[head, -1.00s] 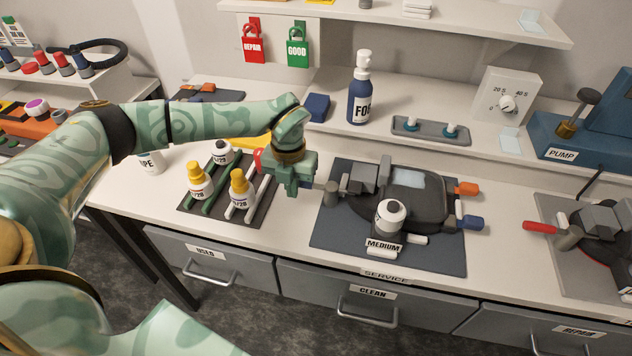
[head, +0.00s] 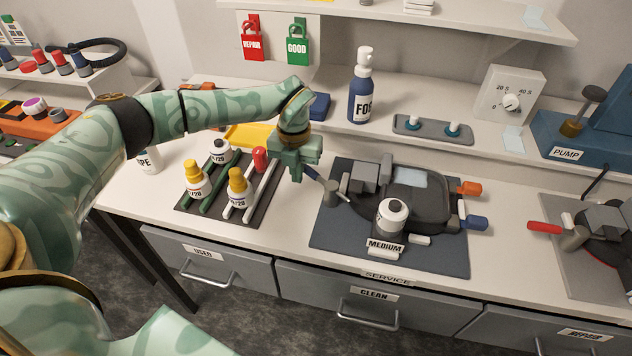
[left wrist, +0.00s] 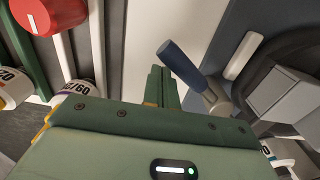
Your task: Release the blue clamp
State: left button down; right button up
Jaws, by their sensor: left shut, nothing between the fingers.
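The blue clamp stands at the left edge of the black device (head: 420,195). Its dark blue handle (head: 312,173) points up and left from a grey metal post (head: 331,192), and a short grey arm points down and right. The handle also shows in the left wrist view (left wrist: 180,62). My left gripper (head: 297,179) is just left of the handle tip. Its fingers (left wrist: 162,85) are shut and empty, beside the handle; I cannot tell whether they touch it. A second blue handle (head: 474,222) and an orange handle (head: 468,188) are on the device's right side. My right gripper is not in view.
A rack (head: 262,212) with yellow-capped bottles and a red cap (head: 260,158) stands left of my gripper. A blue spray bottle (head: 361,90) stands behind. A white-capped jar (head: 392,215) is at the device's front. Bare white bench lies between rack and mat (head: 335,240).

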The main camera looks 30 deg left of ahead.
pick_arm(q)
jog(key=shift+w+d+f+b, duration=0.15)
jog(key=shift+w+b, duration=0.25)
jog(key=shift+w, duration=0.35)
jog(key=shift+w+d+r+b, duration=0.1)
jog(key=shift+w+b, duration=0.25)
jog(key=shift+w, duration=0.4)
jog(key=shift+w+d+b, duration=0.4)
jog(key=shift+w, duration=0.25)
jog(key=shift+w+d+b, duration=0.35)
jog(key=shift+w, duration=0.3)
notch_tip(320, 180, up, 8)
jog(key=s+p, duration=0.1)
jog(key=p, duration=0.6)
jog(key=shift+d, duration=0.1)
